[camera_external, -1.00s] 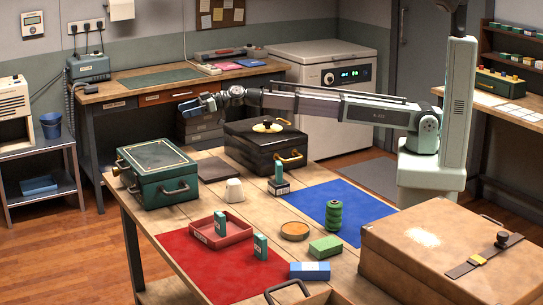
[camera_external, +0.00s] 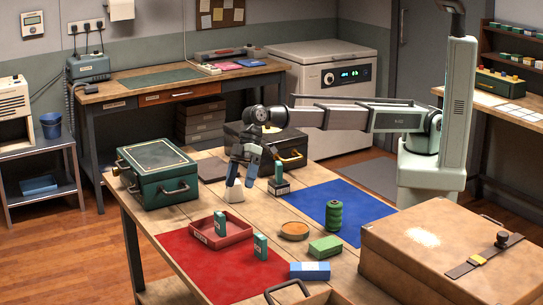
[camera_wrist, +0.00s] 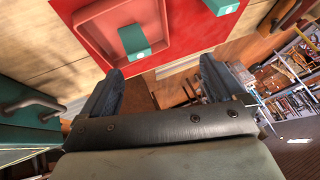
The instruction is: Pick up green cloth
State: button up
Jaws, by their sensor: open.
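No loose green cloth is plain on the front table. A flat green mat (camera_external: 162,80) lies on the back desk; I cannot tell whether it is cloth. A small green block (camera_external: 325,247), perhaps folded cloth or a sponge, lies right of the red cloth (camera_external: 205,272).
A red tray (camera_external: 221,240) holding a teal box stands on the red cloth. A green case (camera_external: 155,175) stands left, a black case (camera_external: 290,143) behind, a brown case (camera_external: 430,250) right. The blue cloth (camera_external: 352,200) is partly clear.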

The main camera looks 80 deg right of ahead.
jog(key=s+a+g+h, duration=0.1)
jog(key=s+a+h, duration=0.35)
jog(key=s, duration=1.05)
jog(key=m+h, duration=0.1)
jog(key=h, duration=0.2)
send_over(326, 243)
jog(key=shift+y, duration=0.25)
jog(key=f, duration=0.7)
jog(key=shift+s+f, duration=0.2)
jog(key=shift+w+a+f, duration=0.1)
jog(key=shift+f, duration=1.3)
jog(key=shift+w+f, duration=0.1)
jog(key=shift+f, duration=1.3)
jog(key=c, duration=1.1)
jog(key=shift+r, duration=0.15)
jog(key=shift+c, duration=0.2)
